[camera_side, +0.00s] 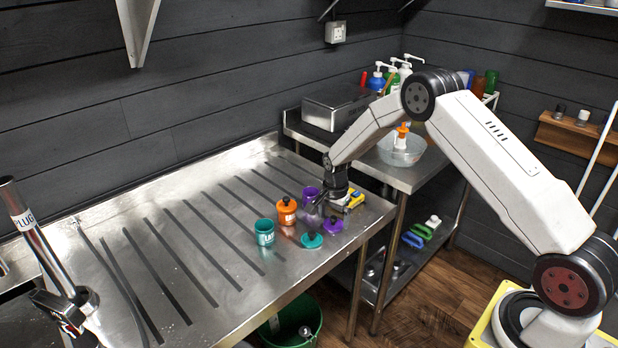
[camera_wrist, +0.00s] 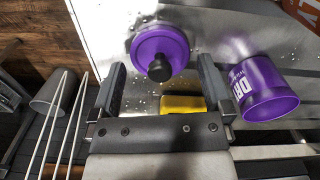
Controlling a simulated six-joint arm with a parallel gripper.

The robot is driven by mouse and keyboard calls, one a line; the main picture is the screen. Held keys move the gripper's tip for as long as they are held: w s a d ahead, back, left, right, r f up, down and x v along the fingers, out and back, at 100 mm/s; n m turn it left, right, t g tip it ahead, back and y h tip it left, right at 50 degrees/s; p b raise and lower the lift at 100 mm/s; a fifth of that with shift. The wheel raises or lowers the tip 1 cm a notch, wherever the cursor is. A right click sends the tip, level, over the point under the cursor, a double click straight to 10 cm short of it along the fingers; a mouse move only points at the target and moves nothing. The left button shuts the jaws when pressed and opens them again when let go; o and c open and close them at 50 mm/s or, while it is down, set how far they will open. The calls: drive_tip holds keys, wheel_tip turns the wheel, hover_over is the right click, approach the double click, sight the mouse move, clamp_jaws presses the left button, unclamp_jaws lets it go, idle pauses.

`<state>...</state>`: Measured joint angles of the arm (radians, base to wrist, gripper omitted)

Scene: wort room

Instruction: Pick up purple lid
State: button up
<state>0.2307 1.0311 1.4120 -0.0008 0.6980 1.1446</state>
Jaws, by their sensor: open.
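The purple lid (camera_wrist: 160,42) is round with a black knob. In the wrist view it lies on the steel table ahead of my fingertips, between their lines. In the side view the purple lid (camera_side: 334,226) lies near the table's right front edge. My gripper (camera_wrist: 161,68) is open and empty, with one finger on each side. In the side view my gripper (camera_side: 322,209) hangs low over the table, just behind the lid. I cannot tell its exact height. A purple cup (camera_wrist: 266,92) with white lettering lies to the right of my right finger in the wrist view.
A teal cup (camera_side: 264,233), a teal lid (camera_side: 311,241) and an orange cup (camera_side: 287,212) with a black knob on top stand left of the gripper. A yellow object (camera_wrist: 183,104) shows between my fingers, near the palm.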

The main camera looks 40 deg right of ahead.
drive_tip(key=shift+f, duration=0.5)
drive_tip(key=shift+c, duration=0.2)
drive_tip(key=c, duration=0.9)
drive_tip(key=shift+r, duration=0.15)
drive_tip(key=shift+r, duration=0.5)
wheel_tip(320, 180, up, 2)
drive_tip(key=s+a+r, duration=0.1)
drive_tip(key=s+r, duration=0.2)
drive_tip(key=s, duration=0.1)
drive_tip(key=s+r, duration=0.3)
drive_tip(key=s, duration=0.2)
drive_tip(key=s+a+r, duration=0.1)
drive_tip(key=s+r, duration=0.2)
drive_tip(key=s, duration=0.1)
drive_tip(key=shift+s+a+r, duration=0.3)
drive_tip(key=shift+s+r, duration=0.05)
drive_tip(key=shift+s, duration=0.05)
